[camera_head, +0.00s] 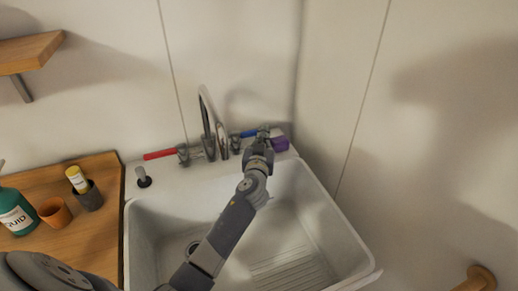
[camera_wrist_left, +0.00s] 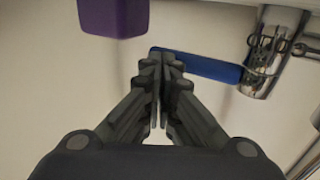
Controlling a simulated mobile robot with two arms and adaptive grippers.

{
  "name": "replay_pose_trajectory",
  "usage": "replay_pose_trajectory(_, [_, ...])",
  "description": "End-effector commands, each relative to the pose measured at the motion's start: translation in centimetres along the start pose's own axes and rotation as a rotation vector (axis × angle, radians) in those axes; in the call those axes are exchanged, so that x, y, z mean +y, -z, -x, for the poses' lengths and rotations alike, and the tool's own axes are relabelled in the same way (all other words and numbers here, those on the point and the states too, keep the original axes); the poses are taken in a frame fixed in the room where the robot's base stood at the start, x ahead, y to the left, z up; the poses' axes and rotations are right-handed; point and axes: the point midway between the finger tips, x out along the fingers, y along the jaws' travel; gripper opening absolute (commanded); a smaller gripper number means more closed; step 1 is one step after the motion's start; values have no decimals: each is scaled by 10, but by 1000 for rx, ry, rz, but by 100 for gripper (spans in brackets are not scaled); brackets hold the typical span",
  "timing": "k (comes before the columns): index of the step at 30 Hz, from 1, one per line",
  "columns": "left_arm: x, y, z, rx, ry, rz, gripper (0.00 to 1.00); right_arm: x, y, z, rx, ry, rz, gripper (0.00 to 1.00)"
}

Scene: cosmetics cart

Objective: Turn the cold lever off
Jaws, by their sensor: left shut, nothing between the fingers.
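The cold lever is a blue handle (camera_head: 247,133) on the right side of the sink's faucet. In the left wrist view the blue lever (camera_wrist_left: 208,67) runs from its chrome valve body (camera_wrist_left: 272,50) toward my fingertips. My left gripper (camera_head: 263,131) is at the lever's free end, and its fingers are shut and empty. In the left wrist view the closed fingertips (camera_wrist_left: 166,62) overlap the lever's left end; I cannot tell whether they touch it. The chrome faucet spout (camera_head: 206,120) stands left of the lever. My right gripper is not in view.
A purple object (camera_head: 280,144) sits close to the right of my gripper. The red lever (camera_head: 159,154) is left of the spout. The white sink basin (camera_head: 150,235) lies below my arm. A wall stands close on the right; bottles and cups stand on the wooden counter (camera_head: 100,222).

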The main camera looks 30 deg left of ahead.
Motion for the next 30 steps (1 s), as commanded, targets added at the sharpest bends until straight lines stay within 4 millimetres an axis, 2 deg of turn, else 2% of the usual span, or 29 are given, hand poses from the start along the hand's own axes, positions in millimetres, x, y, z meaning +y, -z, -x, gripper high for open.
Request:
replay_pose_trajectory(20, [0, 1, -4, 0, 0, 0, 0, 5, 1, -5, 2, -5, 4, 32])
replay_pose_trajectory(26, [-1, 20, -4, 5, 2, 2, 0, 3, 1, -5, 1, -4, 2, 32])
replay_pose_trajectory(30, [0, 46, -4, 6, 1, 2, 0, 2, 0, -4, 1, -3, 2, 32])
